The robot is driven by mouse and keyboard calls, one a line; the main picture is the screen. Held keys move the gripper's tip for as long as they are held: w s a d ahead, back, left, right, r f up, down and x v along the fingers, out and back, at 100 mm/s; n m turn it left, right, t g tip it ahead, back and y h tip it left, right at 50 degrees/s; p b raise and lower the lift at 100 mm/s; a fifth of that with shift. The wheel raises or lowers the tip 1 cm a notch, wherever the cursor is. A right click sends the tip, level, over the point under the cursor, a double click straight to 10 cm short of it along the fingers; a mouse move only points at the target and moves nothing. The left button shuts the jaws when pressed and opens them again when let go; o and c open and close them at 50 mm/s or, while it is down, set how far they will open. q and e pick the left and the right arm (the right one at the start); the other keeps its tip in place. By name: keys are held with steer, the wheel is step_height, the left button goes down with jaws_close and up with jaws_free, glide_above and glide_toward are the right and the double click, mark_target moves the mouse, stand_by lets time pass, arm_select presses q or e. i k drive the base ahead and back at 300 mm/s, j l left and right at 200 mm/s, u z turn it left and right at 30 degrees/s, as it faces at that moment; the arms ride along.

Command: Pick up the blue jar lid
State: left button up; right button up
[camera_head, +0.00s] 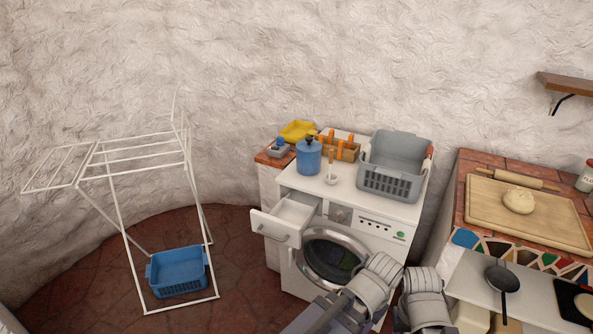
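A blue jar (308,161) stands upright on top of the white washing machine, near its back left corner. Its blue lid (309,144) sits on the jar and has a dark knob on top. Grey links of my arms show at the bottom, in front of the washing machine, well below and to the right of the jar. No gripper fingers can be made out in the view. Nothing is touching the jar or its lid.
A grey basket (397,180) stands right of the jar, with a small white mortar (331,179) between. A wooden rack (343,151) and yellow tray (298,130) are behind. The detergent drawer (279,229) is open. A white drying rack (120,231) stands left.

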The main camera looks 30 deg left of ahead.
mark_target(309, 145)
steer(key=i+j, duration=0.15)
steer(key=j, duration=0.25)
steer(key=i+j, duration=0.15)
steer(key=j, duration=0.25)
steer(key=i+j, duration=0.15)
steer(key=j, duration=0.2)
steer(key=i+j, duration=0.2)
steer(key=j, duration=0.2)
steer(key=i+j, duration=0.15)
steer(key=j, duration=0.25)
steer(key=i+j, duration=0.15)
steer(key=j, duration=0.25)
steer(key=z, duration=0.05)
